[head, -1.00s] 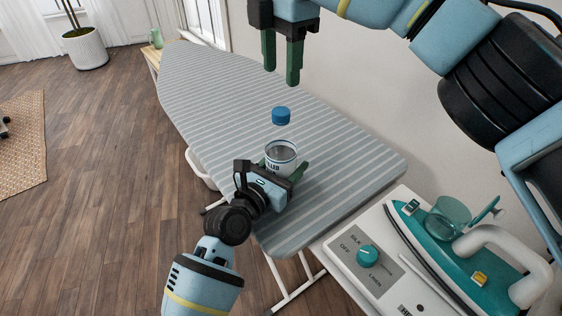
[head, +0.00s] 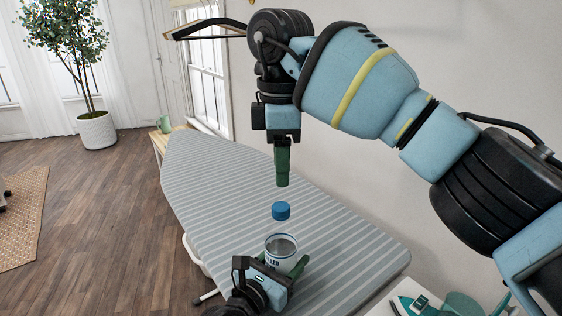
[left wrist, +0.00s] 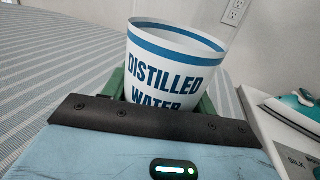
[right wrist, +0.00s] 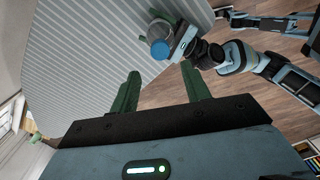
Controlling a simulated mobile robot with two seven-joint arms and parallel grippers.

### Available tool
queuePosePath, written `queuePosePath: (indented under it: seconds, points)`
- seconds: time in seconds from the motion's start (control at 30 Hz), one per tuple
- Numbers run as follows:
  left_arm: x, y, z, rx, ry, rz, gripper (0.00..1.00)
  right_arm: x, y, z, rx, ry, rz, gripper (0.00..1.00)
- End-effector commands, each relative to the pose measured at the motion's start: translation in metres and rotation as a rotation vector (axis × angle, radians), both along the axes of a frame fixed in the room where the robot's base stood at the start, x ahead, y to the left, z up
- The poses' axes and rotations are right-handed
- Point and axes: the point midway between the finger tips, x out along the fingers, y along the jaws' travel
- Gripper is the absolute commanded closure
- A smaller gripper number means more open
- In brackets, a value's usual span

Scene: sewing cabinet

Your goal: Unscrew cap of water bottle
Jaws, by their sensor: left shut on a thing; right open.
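The water bottle (head: 281,246) stands on the ironing board, its label band showing and its upper body see-through. Its blue cap (head: 281,211) sits at the top, and it also shows in the right wrist view (right wrist: 160,49). My left gripper (head: 281,266) is shut around the labelled lower part. In the left wrist view the label (left wrist: 165,70) reads "DISTILLED WATER" between the green fingers. My right gripper (head: 282,183) points down above the cap, apart from it. In the right wrist view its fingers (right wrist: 160,72) are spread and empty.
The striped ironing board (head: 215,185) is otherwise mostly clear. A teal iron (head: 415,303) is partly visible at the bottom right. A green cup (head: 165,124) stands at the board's far end, and a wall runs along the right.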

Motion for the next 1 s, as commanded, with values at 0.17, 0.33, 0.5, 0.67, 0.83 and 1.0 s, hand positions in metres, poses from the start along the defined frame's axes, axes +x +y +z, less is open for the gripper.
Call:
queuePosePath:
  seconds: [0.17,0.33,0.5,0.67,0.83,1.0]
  points:
    - [0.0,0.0,0.0,0.001,0.001,0.0,1.0,0.0,0.0,0.0,0.0,0.0,-0.162,0.53]
    - [0.0,0.0,0.0,0.001,0.001,0.0,1.0,0.0,0.0,0.0,0.0,0.0,-0.224,0.53]
    - [0.0,0.0,0.0,0.001,0.001,0.0,1.0,0.0,0.0,-0.001,0.0,0.0,-0.228,0.53]
    - [0.0,0.0,0.0,0.001,0.001,0.0,1.0,0.0,0.0,-0.014,-0.001,0.002,-0.226,0.53]
    - [0.0,0.0,0.0,0.001,0.001,0.0,1.0,0.0,0.0,-0.039,-0.001,0.003,-0.225,0.53]
    - [0.0,0.0,0.0,0.001,0.0,0.0,1.0,0.0,0.0,-0.062,0.0,0.002,-0.225,0.53]
